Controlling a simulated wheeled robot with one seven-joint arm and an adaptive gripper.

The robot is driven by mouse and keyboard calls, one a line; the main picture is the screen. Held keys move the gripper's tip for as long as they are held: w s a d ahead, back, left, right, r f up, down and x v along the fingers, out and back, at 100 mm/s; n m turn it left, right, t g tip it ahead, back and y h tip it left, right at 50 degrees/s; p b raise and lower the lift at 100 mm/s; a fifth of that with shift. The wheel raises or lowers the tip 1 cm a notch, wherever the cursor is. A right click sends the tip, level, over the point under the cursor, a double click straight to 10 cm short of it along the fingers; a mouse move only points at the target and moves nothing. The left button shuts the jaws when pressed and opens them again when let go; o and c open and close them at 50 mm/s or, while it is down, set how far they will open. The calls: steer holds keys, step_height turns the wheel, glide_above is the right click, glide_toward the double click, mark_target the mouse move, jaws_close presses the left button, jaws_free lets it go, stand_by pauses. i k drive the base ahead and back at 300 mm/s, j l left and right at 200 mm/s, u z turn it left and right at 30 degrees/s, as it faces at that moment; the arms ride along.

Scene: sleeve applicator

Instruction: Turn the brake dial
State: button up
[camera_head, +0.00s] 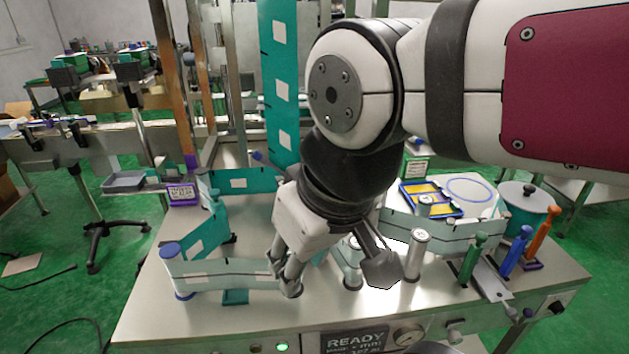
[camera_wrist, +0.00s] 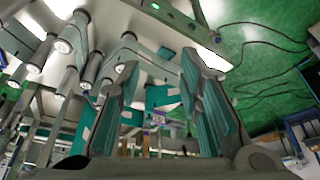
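I cannot pick out the brake dial for certain in either view. A round dial face (camera_head: 407,335) sits on the machine's front panel at the bottom, beside a READY display (camera_head: 355,341); I cannot tell whether it is the brake dial. My gripper (camera_head: 288,282) points down over the left half of the machine top, close to the teal label web (camera_head: 225,274). In the wrist view my gripper (camera_wrist: 160,62) has its two fingers apart, with nothing held between them. Teal material (camera_wrist: 158,96) shows behind the gap. My arm hides the middle of the machine.
Metal rollers, one a silver roller (camera_head: 417,252), stand right of my gripper. Green, blue and orange handles (camera_head: 540,236) and a teal drum (camera_head: 528,205) are at the right. A tall teal web (camera_head: 281,80) rises behind. The front left top (camera_head: 150,310) is clear.

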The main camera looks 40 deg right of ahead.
mark_target(556, 307)
steer(key=z, duration=2.5)
steer(key=i+l+u, duration=0.1)
steer(key=l+u, duration=0.35)
steer(key=l, duration=0.3)
steer(key=i, duration=0.05)
